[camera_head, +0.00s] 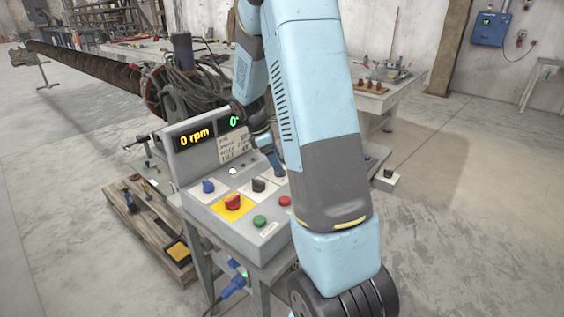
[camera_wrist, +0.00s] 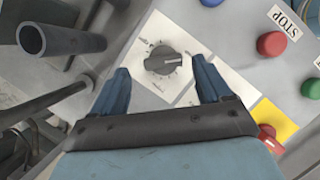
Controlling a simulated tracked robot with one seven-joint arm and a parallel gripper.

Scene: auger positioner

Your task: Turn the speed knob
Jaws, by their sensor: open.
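In the wrist view, a black pointer knob (camera_wrist: 163,60) sits on a white dial plate with small marks around it; its lettering is too small to read. My gripper (camera_wrist: 162,80) is open, with one blue finger to each side of this knob in the picture and a gap on both sides. In the head view my gripper (camera_head: 277,166) is over the rear of the grey control panel (camera_head: 240,236), and my arm hides part of the panel. Another black knob (camera_head: 259,185) shows in front of the gripper. Displays (camera_head: 195,137) read "0 rpm" and a partly hidden "0".
The panel also bears a blue knob (camera_head: 208,186), a red knob (camera_head: 233,202) on yellow, a green button (camera_head: 260,221) and a red button (camera_head: 285,201) labelled STOP in the wrist view. A long auger (camera_head: 85,67) lies behind. Open floor is at right.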

